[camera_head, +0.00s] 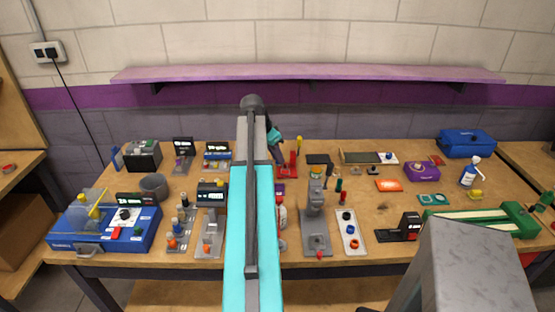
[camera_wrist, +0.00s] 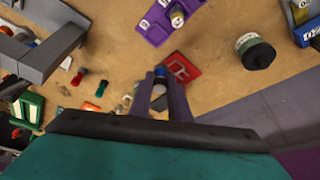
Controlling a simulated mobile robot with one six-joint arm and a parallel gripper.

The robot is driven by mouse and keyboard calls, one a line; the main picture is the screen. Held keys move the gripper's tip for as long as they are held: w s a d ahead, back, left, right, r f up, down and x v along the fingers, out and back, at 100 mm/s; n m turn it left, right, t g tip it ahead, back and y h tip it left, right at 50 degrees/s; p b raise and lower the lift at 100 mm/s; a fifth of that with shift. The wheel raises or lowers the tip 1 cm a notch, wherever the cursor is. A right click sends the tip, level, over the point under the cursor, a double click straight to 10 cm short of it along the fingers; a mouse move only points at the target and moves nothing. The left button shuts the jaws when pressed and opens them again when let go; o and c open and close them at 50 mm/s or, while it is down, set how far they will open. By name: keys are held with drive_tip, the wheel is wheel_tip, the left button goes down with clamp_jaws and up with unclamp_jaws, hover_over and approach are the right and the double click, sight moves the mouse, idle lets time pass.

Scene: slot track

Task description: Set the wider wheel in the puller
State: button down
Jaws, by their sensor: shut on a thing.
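In the head view my gripper (camera_head: 272,137) is beyond the end of my arm, near the back of the table, and mostly hidden. In the wrist view my gripper (camera_wrist: 163,80) is shut on a small blue and grey piece (camera_wrist: 159,72). The fingers hide much of it, and I cannot tell whether it is the wider wheel. A red frame-like fixture (camera_wrist: 180,70) lies just beyond the fingertips; it seems to be the red stand (camera_head: 292,166) in the head view. I cannot tell whether it is the puller. Contact between piece and fixture is unclear.
A white tray (camera_head: 342,219) holds dark, blue and orange round pieces. A grey upright tool (camera_head: 316,200) stands right of my arm. A purple block (camera_wrist: 158,27) and a dark jar (camera_wrist: 254,51) are near the gripper. Bare wood lies between them.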

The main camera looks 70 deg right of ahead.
drive_tip(key=d+f+p, duration=0.2)
drive_tip(key=d+p, duration=0.2)
drive_tip(key=d, duration=0.4)
drive_tip(key=shift+s+m, duration=0.2)
drive_tip(key=shift+m, duration=0.2)
drive_tip(key=shift+f, duration=0.25)
drive_tip(key=shift+f+b, duration=1.55)
drive_tip(key=shift+f, duration=1.9)
drive_tip(key=shift+f, duration=0.2)
drive_tip(key=c, duration=1.6)
unclamp_jaws()
drive_tip(key=shift+b+v, duration=1.8)
drive_tip(key=shift+v, duration=5.15)
drive_tip(key=shift+w+d, duration=0.2)
